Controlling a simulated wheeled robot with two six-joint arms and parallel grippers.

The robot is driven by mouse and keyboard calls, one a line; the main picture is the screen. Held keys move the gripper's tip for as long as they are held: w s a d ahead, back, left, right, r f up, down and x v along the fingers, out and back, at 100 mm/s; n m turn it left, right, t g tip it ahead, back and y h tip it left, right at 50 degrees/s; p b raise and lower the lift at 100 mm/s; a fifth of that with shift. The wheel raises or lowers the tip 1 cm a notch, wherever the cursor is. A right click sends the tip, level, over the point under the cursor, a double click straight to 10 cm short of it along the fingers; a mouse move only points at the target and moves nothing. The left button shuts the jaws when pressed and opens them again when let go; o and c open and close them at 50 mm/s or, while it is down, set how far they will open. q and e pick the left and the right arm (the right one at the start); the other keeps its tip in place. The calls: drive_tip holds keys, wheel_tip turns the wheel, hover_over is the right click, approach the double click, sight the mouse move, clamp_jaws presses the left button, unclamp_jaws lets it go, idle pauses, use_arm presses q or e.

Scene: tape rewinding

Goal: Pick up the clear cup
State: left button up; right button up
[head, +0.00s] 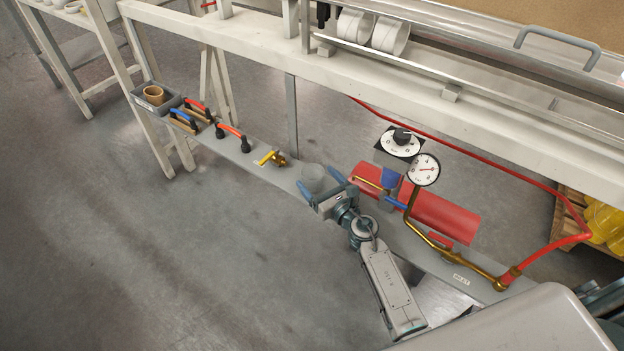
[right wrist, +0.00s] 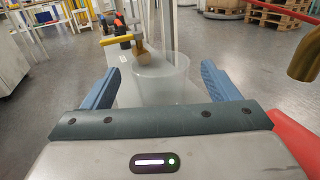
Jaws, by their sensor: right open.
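The clear cup (head: 313,177) is a translucent, whitish vessel standing upright on the narrow grey shelf (head: 275,172). In the right wrist view the cup (right wrist: 161,78) lies ahead between the two blue fingers. My right gripper (head: 320,186) is open, with its fingers pointing at the cup and spread to either side of it. I cannot tell whether either finger touches the cup. Nothing is held in the right gripper (right wrist: 160,88). My left gripper is not in view.
A brass valve with a yellow handle (head: 270,158) stands left of the cup. Red- and blue-handled tools (head: 232,135) and a grey bin (head: 150,99) are farther left. Right of the gripper are a red cylinder (head: 440,215), gauges (head: 423,170) and brass piping (head: 425,238).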

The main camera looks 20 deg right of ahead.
sight(307, 167)
drive_tip(key=x, duration=0.5)
drive_tip(key=shift+w, duration=0.1)
drive_tip(key=shift+c, duration=0.2)
drive_tip(key=c, duration=1)
